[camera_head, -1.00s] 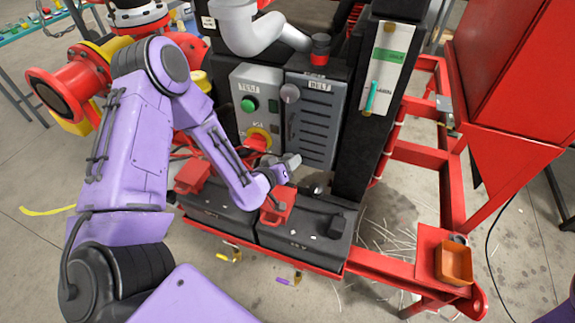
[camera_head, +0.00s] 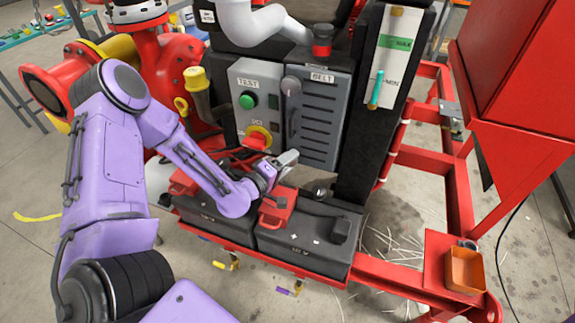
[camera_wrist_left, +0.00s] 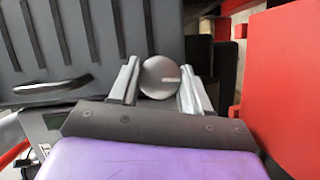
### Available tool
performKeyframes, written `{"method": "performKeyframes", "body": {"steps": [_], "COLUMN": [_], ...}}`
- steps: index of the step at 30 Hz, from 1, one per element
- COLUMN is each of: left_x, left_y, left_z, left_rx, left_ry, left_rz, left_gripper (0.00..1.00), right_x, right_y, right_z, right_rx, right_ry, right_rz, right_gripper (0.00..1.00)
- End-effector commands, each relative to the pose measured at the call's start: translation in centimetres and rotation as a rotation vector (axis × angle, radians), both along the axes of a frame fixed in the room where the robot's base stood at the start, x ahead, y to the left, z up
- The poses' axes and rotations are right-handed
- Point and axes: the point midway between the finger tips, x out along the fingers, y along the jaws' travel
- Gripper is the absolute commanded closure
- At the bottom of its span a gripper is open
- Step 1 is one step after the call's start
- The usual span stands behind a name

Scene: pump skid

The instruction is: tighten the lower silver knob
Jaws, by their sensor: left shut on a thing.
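The lower silver knob (camera_wrist_left: 160,78) shows in the left wrist view as a round grey disc with a short pale line, at the edge of the dark slotted belt guard (camera_wrist_left: 75,35). My left gripper (camera_wrist_left: 158,85) has one finger on each side of it and is shut on it. In the head view my left gripper (camera_head: 287,158) is at the lower left corner of the belt guard (camera_head: 318,120) and hides this knob. The upper knob (camera_head: 291,85) is in plain view at the guard's upper left. My right gripper is not in view.
The grey TEST box (camera_head: 250,105) with a green button and red switch is left of the guard. Black batteries (camera_head: 305,240) with red caps lie below the gripper. A black post and sight gauge (camera_head: 400,45) stand to the right, by a red frame.

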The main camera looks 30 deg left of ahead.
Motion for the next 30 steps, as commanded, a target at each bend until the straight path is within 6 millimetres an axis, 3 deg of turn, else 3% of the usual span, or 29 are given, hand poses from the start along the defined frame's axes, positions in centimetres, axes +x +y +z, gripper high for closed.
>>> {"method": "performKeyframes", "body": {"steps": [20, 21, 23, 30], "left_x": [0.01, 0.01, 0.01, -0.01], "left_y": [0.04, 0.04, 0.04, 0.03], "left_z": [0.0, 0.0, 0.0, -0.01], "left_rx": [-0.056, -0.056, -0.056, -0.056], "left_ry": [-0.014, -0.014, -0.014, -0.013], "left_rz": [0.002, 0.002, 0.002, 0.001], "left_gripper": [0.83, 0.43, 0.27, 0.27], "right_x": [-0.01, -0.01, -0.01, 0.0], "right_y": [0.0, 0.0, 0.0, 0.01], "right_z": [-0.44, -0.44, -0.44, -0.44], "right_rx": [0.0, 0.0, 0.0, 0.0], "right_ry": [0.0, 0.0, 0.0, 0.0], "right_rz": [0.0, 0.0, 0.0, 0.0], "right_gripper": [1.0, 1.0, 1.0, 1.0]}}
